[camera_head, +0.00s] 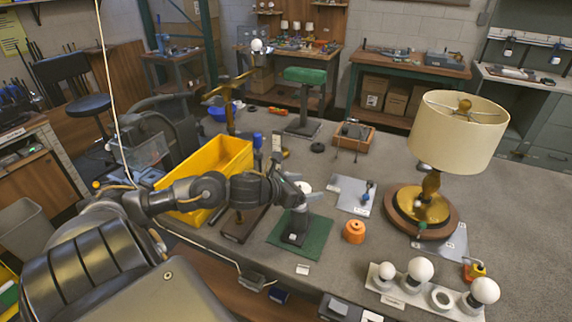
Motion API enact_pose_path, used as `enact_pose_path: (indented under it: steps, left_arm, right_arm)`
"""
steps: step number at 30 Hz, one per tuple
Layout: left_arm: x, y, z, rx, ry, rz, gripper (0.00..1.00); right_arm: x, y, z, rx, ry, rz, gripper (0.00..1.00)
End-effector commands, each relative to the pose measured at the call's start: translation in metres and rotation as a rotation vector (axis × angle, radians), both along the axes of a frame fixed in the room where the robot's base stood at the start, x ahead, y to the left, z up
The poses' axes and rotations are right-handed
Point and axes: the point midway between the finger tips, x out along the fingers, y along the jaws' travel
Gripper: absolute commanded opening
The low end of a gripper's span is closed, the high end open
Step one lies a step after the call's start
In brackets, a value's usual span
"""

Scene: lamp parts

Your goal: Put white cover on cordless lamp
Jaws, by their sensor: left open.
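My left gripper (299,188) is open at the end of my left arm, above the middle of the workbench. A black stand (297,226), perhaps the cordless lamp, is upright on a green mat (318,238) just below the gripper. A small white round piece (304,186) shows right at the fingers; I cannot tell whether it is the white cover or touches them. My right gripper is not in view.
A large lamp (457,131) with a cream shade stands on a round wooden base at the right. A yellow bin (222,157) is behind my arm. An orange round part (353,231) lies right of the green mat.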

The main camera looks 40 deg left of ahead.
Motion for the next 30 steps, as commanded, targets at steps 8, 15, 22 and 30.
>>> enact_pose_path:
  steps: [8,15,22,30]
  left_arm:
    - [-0.038,0.008,0.010,0.005,0.006,-0.002,0.76]
    - [-0.060,0.012,0.022,-0.001,0.007,-0.002,0.76]
    - [-0.077,0.015,0.030,0.000,0.006,-0.004,0.76]
    - [-0.097,0.019,0.040,-0.003,0.003,-0.003,0.76]
  right_arm:
    - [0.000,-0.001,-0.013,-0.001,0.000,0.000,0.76]
    - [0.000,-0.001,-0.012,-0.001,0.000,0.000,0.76]
    - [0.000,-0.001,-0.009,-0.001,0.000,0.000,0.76]
    - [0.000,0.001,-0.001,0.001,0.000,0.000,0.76]
